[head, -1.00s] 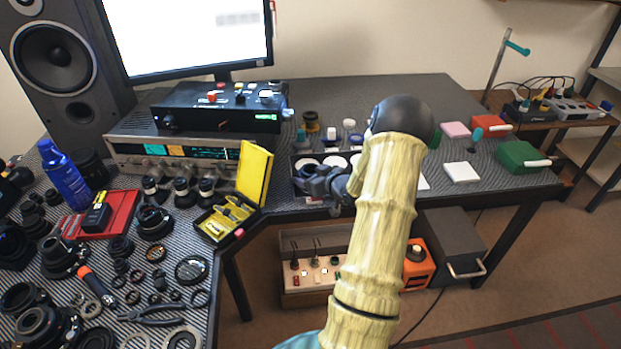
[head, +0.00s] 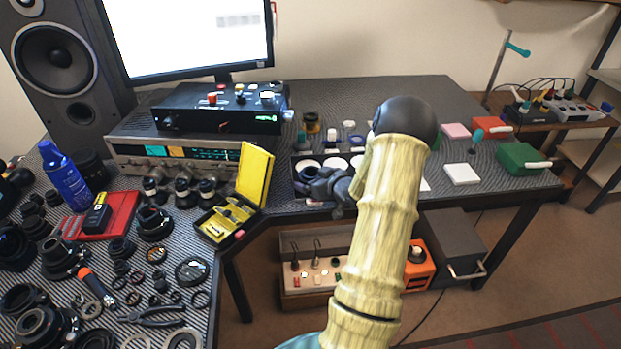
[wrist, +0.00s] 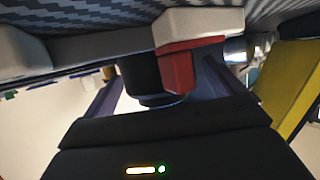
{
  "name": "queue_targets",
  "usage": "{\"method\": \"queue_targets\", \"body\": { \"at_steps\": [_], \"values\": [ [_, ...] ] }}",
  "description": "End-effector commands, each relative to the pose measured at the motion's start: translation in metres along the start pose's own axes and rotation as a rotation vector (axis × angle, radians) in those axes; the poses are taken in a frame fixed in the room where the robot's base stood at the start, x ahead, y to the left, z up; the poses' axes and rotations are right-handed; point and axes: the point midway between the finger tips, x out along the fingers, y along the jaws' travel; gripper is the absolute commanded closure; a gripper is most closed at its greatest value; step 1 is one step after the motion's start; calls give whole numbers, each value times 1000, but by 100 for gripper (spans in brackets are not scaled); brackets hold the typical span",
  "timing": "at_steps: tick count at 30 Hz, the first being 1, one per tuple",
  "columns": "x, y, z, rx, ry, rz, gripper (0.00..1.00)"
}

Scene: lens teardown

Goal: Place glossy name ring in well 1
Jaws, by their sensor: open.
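The dark tray (head: 284,180) with white round wells stands near the front edge of the bench, partly hidden by my arm. My gripper (head: 318,182) is at the tray's front left, below the leftmost white well (head: 307,162). A dark ring-like shape shows beside the fingers, but I cannot tell whether it is the glossy name ring or part of my gripper. In the wrist view my gripper (wrist: 160,92) is open, its fingers on either side of a dark cylinder (wrist: 142,75). I cannot tell whether they touch it. Well numbers are not readable.
A red and white block (wrist: 178,68) is close to the fingers in the wrist view. An open yellow case (head: 256,172) stands left of the tray. Small jars (head: 312,122) stand behind it.

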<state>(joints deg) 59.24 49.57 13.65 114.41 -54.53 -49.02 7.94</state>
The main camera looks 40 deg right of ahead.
Motion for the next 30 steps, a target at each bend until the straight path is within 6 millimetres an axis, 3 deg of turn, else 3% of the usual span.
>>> {"method": "queue_targets", "body": {
  "at_steps": [16,21,30],
  "values": [
    [-99,1,-1,0,-1,3,7],
    [-111,0,0,0,0,0,7],
    [-111,0,0,0,-1,-1,7]
  ]
}}
